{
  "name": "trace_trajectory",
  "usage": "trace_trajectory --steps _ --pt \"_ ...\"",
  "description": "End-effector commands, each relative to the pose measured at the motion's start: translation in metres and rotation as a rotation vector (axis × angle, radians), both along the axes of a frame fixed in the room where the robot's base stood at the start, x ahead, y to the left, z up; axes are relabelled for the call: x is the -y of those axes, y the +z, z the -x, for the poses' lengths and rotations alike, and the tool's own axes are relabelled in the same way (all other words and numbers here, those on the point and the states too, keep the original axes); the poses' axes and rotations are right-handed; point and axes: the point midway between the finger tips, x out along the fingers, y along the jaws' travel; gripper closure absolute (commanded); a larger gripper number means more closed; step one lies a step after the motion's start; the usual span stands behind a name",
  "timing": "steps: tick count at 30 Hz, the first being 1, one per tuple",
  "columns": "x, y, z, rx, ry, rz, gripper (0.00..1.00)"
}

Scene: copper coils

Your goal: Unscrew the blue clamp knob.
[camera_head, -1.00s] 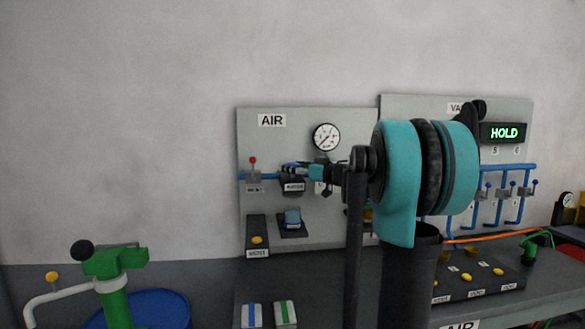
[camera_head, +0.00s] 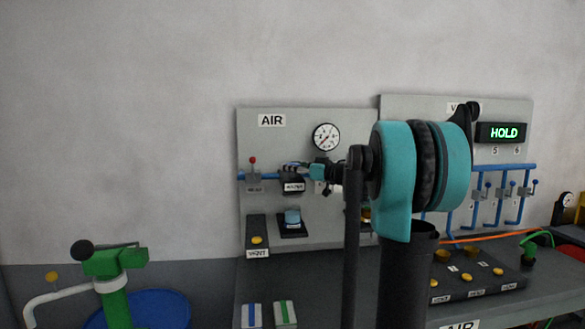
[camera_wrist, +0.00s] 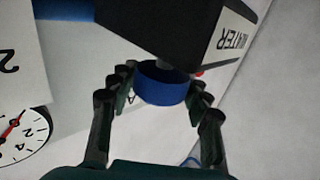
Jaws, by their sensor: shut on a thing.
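The blue clamp knob (camera_wrist: 162,84) is a short round cap beside a black box (camera_wrist: 175,30) labelled WATER in the wrist view. My gripper (camera_wrist: 160,92) has one finger on each side of the knob and is shut on it. In the head view my gripper (camera_head: 294,168) is at the top of the small labelled black box (camera_head: 293,186) on the grey AIR panel (camera_head: 270,140). The knob is too small and covered to make out there.
A round gauge (camera_head: 326,137) is just above and right of my gripper. A light blue cap (camera_head: 292,217) on a black block is below it. A red-tipped lever (camera_head: 253,161) is to the left. The VAC panel (camera_head: 400,108) is partly behind my arm.

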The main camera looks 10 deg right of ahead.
Motion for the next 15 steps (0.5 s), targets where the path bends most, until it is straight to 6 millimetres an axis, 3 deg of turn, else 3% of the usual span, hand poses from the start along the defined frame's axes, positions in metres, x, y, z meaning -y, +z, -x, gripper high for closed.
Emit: trace_trajectory --steps 15 --pt "0.0006 0.0006 -0.0007 0.001 0.344 -0.001 0.81"
